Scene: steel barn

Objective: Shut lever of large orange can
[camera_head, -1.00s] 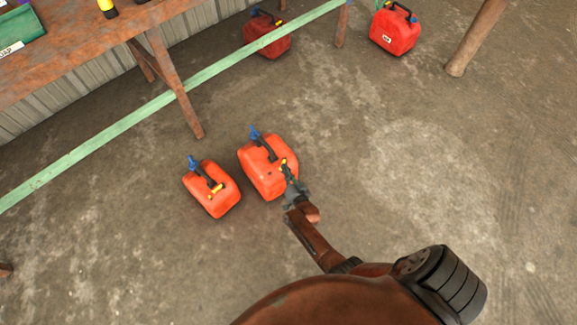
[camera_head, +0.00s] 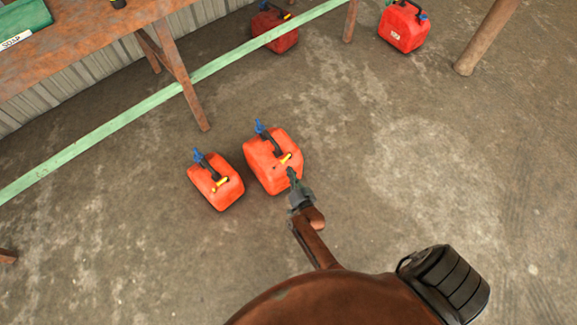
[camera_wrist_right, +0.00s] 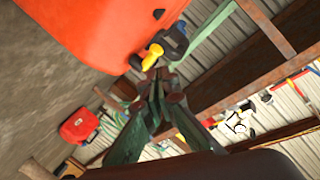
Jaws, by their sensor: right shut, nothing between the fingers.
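The large orange can (camera_head: 266,168) stands upright on the floor, with a dark handle (camera_head: 270,143), a blue spout and a yellow lever (camera_head: 286,158) on top. My right gripper (camera_head: 292,174) is shut and empty, just beside the can's near right side, close below the lever in the picture. In the right wrist view, the shut fingers (camera_wrist_right: 153,84) point toward the yellow lever (camera_wrist_right: 152,57) at the edge of the orange can (camera_wrist_right: 95,30). A small gap seems to show between them. My left gripper is not in view.
A smaller orange can (camera_head: 213,187) stands close on the left. Two red cans stand farther back, one by the table (camera_head: 275,32) and one near a post (camera_head: 403,30). A rusty table (camera_head: 80,45) and a green rail (camera_head: 110,125) lie behind. The floor at right is clear.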

